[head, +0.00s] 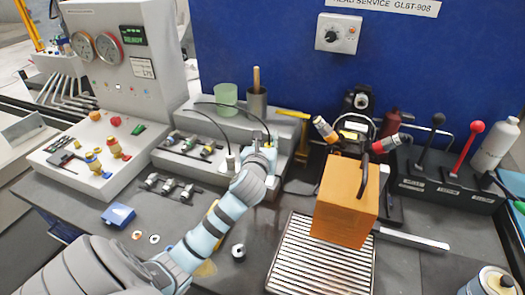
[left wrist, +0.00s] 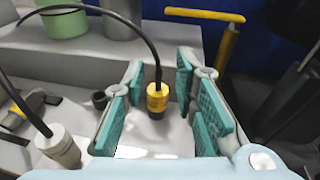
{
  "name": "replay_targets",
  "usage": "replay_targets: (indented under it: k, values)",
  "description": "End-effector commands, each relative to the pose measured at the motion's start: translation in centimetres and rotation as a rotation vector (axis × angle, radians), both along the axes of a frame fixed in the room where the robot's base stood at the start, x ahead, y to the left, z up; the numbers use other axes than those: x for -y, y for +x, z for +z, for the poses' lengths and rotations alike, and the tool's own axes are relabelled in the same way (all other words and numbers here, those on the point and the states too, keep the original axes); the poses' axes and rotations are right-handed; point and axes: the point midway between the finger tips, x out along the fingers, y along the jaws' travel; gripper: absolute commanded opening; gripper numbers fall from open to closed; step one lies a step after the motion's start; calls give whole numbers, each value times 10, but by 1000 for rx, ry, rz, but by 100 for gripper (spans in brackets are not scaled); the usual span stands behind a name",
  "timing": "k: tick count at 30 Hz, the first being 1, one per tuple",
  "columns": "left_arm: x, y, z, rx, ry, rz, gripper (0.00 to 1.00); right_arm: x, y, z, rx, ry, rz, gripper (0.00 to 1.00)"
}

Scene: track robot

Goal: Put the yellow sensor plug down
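The yellow sensor plug (left wrist: 157,97) stands upright on the light grey stepped block (left wrist: 60,68), its black cable rising from the top. Its dark lower end meets the surface; I cannot tell how deep it sits. My left gripper (left wrist: 162,105) is open around the plug, its teal pads on both sides with a gap to each. In the head view the left gripper (head: 266,152) is over the right end of the block and mostly hides the plug. My right gripper is not in view.
A pale plug (left wrist: 58,146) with its own cable stands left of the gripper. A green cup (head: 226,95) and grey cup (head: 257,103) stand behind. A yellow T-handle (left wrist: 228,42) rises to the right. An orange block (head: 345,205) and slatted tray (head: 310,262) lie to the right.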

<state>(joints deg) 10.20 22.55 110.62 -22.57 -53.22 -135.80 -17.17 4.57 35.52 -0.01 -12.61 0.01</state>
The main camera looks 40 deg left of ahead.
Motion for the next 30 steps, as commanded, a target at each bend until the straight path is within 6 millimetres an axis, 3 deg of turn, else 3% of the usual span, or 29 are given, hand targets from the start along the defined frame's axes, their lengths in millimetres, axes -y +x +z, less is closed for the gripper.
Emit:
replay_targets:
  k: [6, 11, 30]
  values:
    - [30, -56, 15, 2, -2, -2, 26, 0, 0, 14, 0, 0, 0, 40]
    - [43, -80, 19, 2, -1, 0, 26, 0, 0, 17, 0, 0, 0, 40]
    - [45, -84, 23, 2, 0, 1, 26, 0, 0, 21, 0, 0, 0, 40]
